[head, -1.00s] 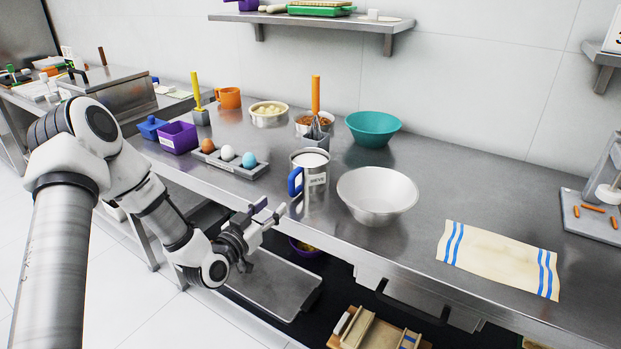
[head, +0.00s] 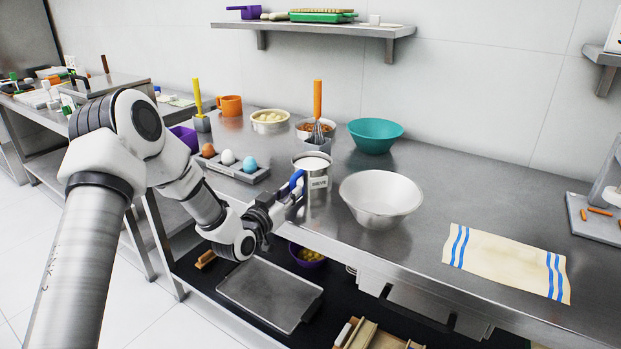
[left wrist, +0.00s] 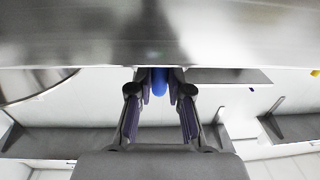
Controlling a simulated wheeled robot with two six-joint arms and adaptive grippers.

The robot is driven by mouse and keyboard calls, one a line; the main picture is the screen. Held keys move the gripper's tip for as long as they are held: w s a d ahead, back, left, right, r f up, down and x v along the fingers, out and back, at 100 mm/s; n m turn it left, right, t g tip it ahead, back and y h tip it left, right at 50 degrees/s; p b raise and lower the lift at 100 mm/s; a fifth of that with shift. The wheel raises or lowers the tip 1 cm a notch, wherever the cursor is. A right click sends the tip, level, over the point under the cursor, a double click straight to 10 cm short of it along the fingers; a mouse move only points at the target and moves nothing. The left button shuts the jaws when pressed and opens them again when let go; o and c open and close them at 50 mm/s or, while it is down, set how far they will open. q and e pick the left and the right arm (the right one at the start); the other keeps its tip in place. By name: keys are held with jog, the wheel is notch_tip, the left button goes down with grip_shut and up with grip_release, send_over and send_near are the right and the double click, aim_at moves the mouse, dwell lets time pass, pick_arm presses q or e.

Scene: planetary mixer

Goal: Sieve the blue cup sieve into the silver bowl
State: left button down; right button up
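The cup sieve (head: 318,181) is a steel cup marked SIEVE with white powder in it and a blue handle (head: 297,179) on its left. It stands upright near the counter's front edge. The empty silver bowl (head: 380,203) sits just to its right. My left gripper (head: 293,190) is at the blue handle. In the left wrist view the blue handle (left wrist: 159,82) lies between the fingertips (left wrist: 159,76). The fingers look apart, open around it; contact is hard to tell. My right gripper is not in view.
An egg tray (head: 238,172) is to the left. A striped towel (head: 505,263) lies to the right. A shelf with a tray (head: 270,290) is below the counter edge.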

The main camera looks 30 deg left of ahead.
pick_arm(q)
jog(key=shift+r, duration=0.1)
jog(key=shift+r+p, duration=0.75)
jog(key=shift+r, duration=0.2)
notch_tip(320, 180, up, 4)
jog(key=p, duration=0.3)
dwell(0.4)
dwell(0.8)
